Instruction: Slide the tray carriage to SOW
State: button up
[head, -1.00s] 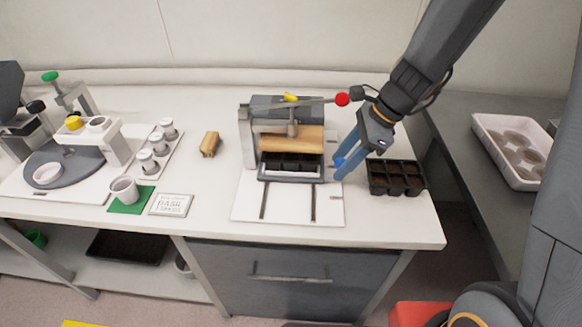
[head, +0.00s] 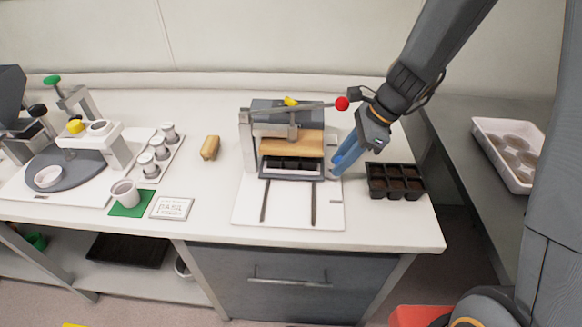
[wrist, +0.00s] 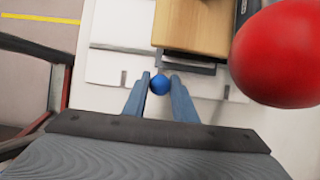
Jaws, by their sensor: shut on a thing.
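The tray carriage (head: 292,175) is a dark frame holding a black cell tray, partly under the wooden block (head: 291,144) of the sowing press. It sits at the back of two dark rails on a white board (head: 288,215). My gripper (head: 334,173) is at the carriage's right side. In the wrist view my gripper (wrist: 160,86) is shut on a blue knob (wrist: 160,84) beside the carriage's dark edge (wrist: 186,62). The fingers hide the knob in the head view. No SOW lettering is readable.
The press lever's red ball (head: 342,104) is close to my wrist and looms large in the wrist view (wrist: 280,52). A second black cell tray (head: 396,181) stands just right of my gripper. A wooden piece (head: 210,148) lies left of the press. The front of the board is clear.

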jog(key=shift+w+p, duration=0.55)
jog(key=shift+w, duration=3.85)
jog(key=o, duration=0.7)
jog(key=shift+o, duration=0.2)
notch_tip(320, 180, up, 8)
jog(key=p, duration=0.6)
jog(key=shift+s, duration=0.1)
jog(key=s+d+f+n+h+b, duration=0.1)
jog(key=s+d+n+b, duration=0.1)
jog(key=s+n, duration=0.4)
jog(key=s+d+f+n+t+h+b, duration=0.1)
jog(key=s+d+n+h+b, duration=0.1)
jog(key=s+d+n, duration=0.3)
jog(key=s+d+f+n+h+b, duration=0.1)
jog(key=s+d+n+h+b, duration=0.1)
jog(key=s+n, duration=0.5)
jog(key=s+d+b, duration=0.1)
jog(key=s+d, duration=0.1)
jog(key=shift+s, duration=0.4)
